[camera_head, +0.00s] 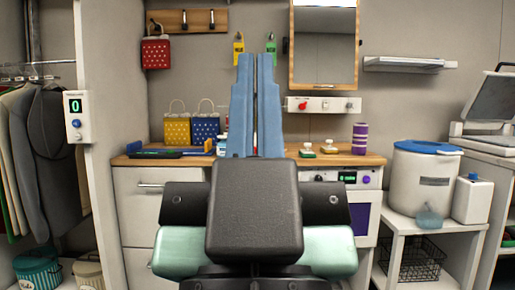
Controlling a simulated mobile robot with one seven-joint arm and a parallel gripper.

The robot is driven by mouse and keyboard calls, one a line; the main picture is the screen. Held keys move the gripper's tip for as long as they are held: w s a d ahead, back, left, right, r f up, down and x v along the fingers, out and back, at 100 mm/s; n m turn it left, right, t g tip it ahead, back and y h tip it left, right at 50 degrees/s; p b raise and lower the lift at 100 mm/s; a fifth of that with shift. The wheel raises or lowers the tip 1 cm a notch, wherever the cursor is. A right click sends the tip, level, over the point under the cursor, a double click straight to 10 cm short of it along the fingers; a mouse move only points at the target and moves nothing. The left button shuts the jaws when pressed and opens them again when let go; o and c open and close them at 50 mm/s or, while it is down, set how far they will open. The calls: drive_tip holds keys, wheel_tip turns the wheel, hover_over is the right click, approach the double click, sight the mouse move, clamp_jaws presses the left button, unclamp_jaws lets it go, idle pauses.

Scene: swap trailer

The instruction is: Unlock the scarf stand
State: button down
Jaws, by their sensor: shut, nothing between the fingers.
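My gripper (257,62) stands upright in the middle of the head view. Its two long blue fingers lie side by side and are shut, with nothing between them. I cannot pick out a scarf stand for certain in this view. A white control box (77,117) with a green "0" display, a blue knob and small buttons is fixed to the white post at left. It is well to the left of my gripper. A white panel (323,106) with a red button and knobs is on the back wall, just right of the fingers. My gripper hides part of the counter and wall.
A wooden counter (345,159) runs along the back, with yellow and blue gift bags (177,130) on it. Clothes hang on a rail at left. A large white tub (424,180) with a blue lid stands at right. A mirror (324,45) hangs above.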

wheel_tip(320, 180, up, 43)
drive_tip(key=p, duration=4.1)
drive_tip(key=shift+p, duration=0.3)
drive_tip(key=shift+f, duration=0.1)
